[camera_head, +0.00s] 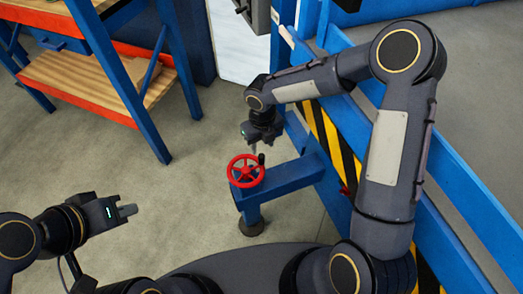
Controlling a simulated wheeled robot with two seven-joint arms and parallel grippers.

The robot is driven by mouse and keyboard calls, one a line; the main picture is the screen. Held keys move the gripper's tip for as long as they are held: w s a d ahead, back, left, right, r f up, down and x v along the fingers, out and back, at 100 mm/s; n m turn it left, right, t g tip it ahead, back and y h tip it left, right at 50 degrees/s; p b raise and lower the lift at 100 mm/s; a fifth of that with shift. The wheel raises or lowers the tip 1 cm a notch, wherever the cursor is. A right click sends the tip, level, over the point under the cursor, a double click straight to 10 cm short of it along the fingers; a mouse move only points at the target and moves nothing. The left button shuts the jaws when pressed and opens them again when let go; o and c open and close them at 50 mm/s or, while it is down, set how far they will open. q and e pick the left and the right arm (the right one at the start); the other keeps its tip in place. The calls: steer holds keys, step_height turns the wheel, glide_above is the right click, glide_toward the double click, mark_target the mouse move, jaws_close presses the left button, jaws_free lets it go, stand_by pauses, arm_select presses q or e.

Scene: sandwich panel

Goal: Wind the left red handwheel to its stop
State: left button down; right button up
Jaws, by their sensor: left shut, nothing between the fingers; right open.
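A red handwheel (236,172) with several spokes and a small dark knob (261,159) at its right rim sits on top of a blue bracket (292,180). My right gripper (252,150) hangs just above the far rim of the wheel, near the knob. It is open, though its fingers look small here, and I cannot tell whether it touches the wheel. My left gripper (129,211) is shut and empty, held over the floor to the left of the wheel and well apart from it. Only this one red handwheel shows.
A blue frame with yellow and black striped panels (328,135) stands behind and right of the wheel. A workbench with a wooden lower shelf (95,82) and blue legs is at the upper left. The grey floor (180,200) between is clear.

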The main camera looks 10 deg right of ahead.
mark_target(261, 156)
step_height(261, 156, down, 8)
steer(key=shift+a+f+b, duration=0.1)
steer(key=shift+b, duration=0.2)
jaws_close()
stand_by(0.3)
